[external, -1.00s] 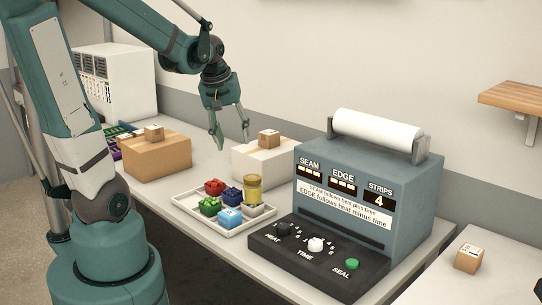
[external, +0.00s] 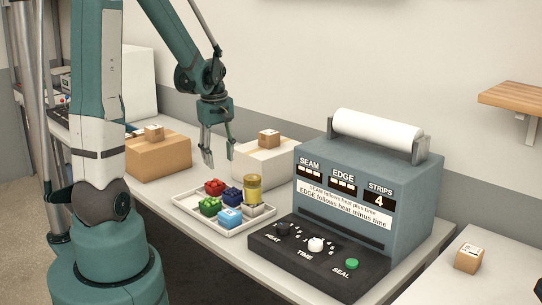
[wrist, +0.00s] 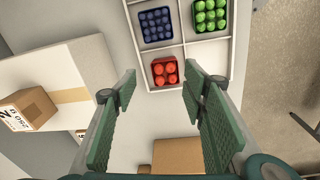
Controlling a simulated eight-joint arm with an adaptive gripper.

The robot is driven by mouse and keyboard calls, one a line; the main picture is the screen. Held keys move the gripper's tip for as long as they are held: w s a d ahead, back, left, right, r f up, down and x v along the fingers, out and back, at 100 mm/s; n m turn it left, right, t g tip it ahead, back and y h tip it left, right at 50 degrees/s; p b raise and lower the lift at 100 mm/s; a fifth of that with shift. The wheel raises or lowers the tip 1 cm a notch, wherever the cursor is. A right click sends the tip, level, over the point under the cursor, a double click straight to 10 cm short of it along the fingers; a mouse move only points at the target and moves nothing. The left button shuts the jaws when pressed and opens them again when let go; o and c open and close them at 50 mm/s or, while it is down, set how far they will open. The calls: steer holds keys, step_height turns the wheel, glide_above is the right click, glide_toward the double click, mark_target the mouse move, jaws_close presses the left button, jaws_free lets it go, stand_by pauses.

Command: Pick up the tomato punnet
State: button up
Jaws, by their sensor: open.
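The tomato punnet (external: 214,187), a small red tub of round red tomatoes, sits in the back left part of a white divided tray (external: 184,209). In the wrist view the punnet (wrist: 165,72) lies in a tray compartment, ahead of and between my fingers. My gripper (external: 217,158) is open and empty, pointing down above the tray's back edge, apart from the punnet. In the wrist view its two green finger pads (wrist: 160,88) are spread wide.
Beside the tomatoes are a blueberry punnet (external: 232,195), a green punnet (external: 209,206), a light blue tub (external: 230,217) and a yellow jar (external: 253,188). A white box (external: 262,164) and cardboard box (external: 158,158) stand behind. The sealing machine (external: 365,195) is right.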

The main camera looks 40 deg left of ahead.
steer(key=n, duration=0.2)
glide_above(215, 182)
steer(key=shift+g, duration=0.4)
steer(key=shift+s+f, duration=0.2)
steer(key=shift+f, duration=1.9)
steer(key=shift+f, duration=0.1)
steer(key=shift+f, duration=1.2)
steer(key=shift+f, duration=0.15)
steer(key=shift+w+f+b, duration=0.15)
steer(key=shift+f+b, duration=0.15)
steer(key=shift+f, duration=2.15)
steer(key=shift+c, duration=0.7)
steer(key=c, duration=0.6)
